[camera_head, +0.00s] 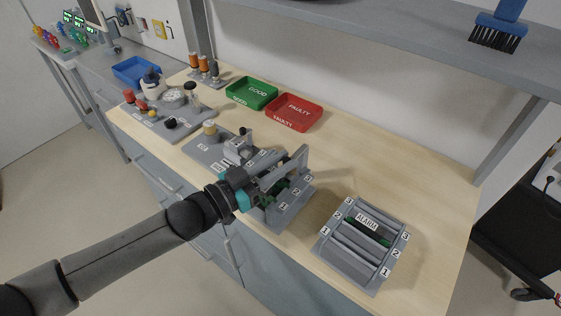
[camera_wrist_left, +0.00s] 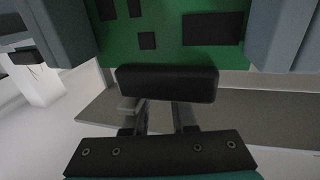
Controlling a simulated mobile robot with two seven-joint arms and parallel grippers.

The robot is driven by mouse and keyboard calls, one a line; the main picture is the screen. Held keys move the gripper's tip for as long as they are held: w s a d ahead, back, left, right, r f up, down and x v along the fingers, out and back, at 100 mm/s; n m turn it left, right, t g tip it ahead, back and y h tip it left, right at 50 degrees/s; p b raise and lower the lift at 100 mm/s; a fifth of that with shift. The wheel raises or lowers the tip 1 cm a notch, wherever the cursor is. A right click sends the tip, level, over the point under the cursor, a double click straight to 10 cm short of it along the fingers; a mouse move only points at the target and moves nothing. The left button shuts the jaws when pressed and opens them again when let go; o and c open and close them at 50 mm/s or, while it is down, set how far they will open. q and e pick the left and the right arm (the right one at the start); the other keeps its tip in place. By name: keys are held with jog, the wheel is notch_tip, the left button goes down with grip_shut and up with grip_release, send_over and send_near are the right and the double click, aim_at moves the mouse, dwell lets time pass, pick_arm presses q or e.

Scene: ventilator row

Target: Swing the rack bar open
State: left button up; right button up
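A grey card rack (camera_head: 285,212) with numbered slots stands near the front edge of the bench. Green boards (camera_head: 272,194) show inside it, and a grey bar-like piece (camera_head: 291,165) rises along its upper side. I cannot tell whether this is the rack bar or whether it is latched. My left gripper (camera_head: 264,184) reaches into the rack from the left and hides part of it. In the left wrist view, a green board (camera_wrist_left: 165,35) fills the top, with a black block (camera_wrist_left: 166,83) in front of it. The gripper's opening is unclear. My right gripper is out of view.
A second slotted rack (camera_head: 338,262) marked ALARM lies to the right. A green GOOD tray (camera_head: 252,93) and a red FAULTY tray (camera_head: 294,112) stand behind. A grey plate with fixtures (camera_head: 205,152) is to the left. The bench's right side is clear; a shelf (camera_head: 400,45) overhangs the back.

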pick_arm(q)
grip_shut()
dwell(1.0)
